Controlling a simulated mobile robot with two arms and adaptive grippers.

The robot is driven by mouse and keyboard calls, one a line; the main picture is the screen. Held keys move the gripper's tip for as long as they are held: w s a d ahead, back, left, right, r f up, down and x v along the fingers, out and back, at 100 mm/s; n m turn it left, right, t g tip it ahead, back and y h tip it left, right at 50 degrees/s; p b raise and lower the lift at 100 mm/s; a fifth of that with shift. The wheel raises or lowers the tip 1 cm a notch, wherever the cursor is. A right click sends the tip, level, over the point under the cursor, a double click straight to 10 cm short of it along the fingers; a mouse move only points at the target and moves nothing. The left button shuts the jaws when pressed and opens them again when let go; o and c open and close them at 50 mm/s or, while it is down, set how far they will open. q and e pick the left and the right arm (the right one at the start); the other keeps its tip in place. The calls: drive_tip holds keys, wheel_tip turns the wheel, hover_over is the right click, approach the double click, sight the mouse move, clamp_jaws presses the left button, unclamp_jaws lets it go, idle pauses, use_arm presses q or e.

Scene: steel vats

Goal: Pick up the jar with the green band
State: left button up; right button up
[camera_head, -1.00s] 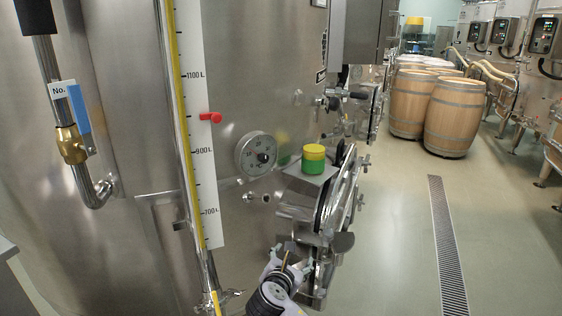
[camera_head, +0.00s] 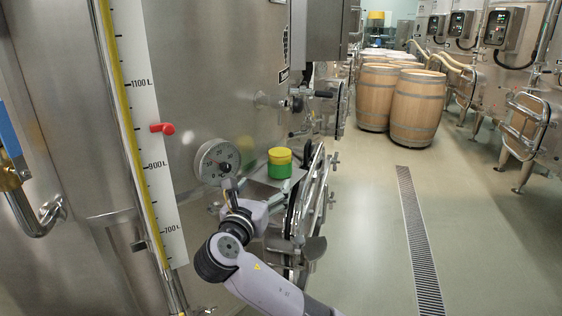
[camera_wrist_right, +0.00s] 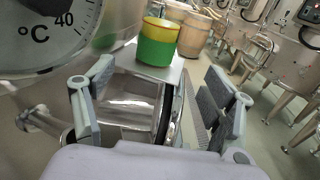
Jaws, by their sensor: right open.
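The jar with the green band (camera_head: 280,163) has a yellow upper part and a green lower part. It stands upright on a small steel ledge (camera_head: 258,187) on the front of the vat, right of the round dial. My right gripper (camera_head: 234,188) is just left of and nearer than the jar. In the right wrist view the jar (camera_wrist_right: 158,41) is ahead, beyond the fingertips and between their directions. The right gripper (camera_wrist_right: 155,95) is open with nothing between its fingers. My left gripper is not in view.
A temperature dial (camera_head: 217,161) is on the vat wall left of the jar. A steel hatch (camera_head: 310,197) stands just right of the ledge. Wooden barrels (camera_head: 416,107) stand farther back. The floor around the drain grate (camera_head: 420,240) is clear.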

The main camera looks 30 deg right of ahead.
sight(277, 165)
drive_tip(key=p+x, duration=0.2)
drive_tip(key=x, duration=0.7)
drive_tip(key=shift+d+r, duration=0.1)
drive_tip(key=shift+d, duration=0.1)
drive_tip(key=shift+w+d+p, duration=0.2)
drive_tip(key=shift+w+p, duration=0.05)
drive_tip(key=shift+p, duration=0.05)
drive_tip(key=x, duration=0.1)
drive_tip(key=p+x, duration=0.1)
drive_tip(key=x, duration=0.3)
drive_tip(key=shift+a+f+p, duration=0.15)
drive_tip(key=shift+f+p, duration=0.1)
drive_tip(key=shift+p, duration=0.1)
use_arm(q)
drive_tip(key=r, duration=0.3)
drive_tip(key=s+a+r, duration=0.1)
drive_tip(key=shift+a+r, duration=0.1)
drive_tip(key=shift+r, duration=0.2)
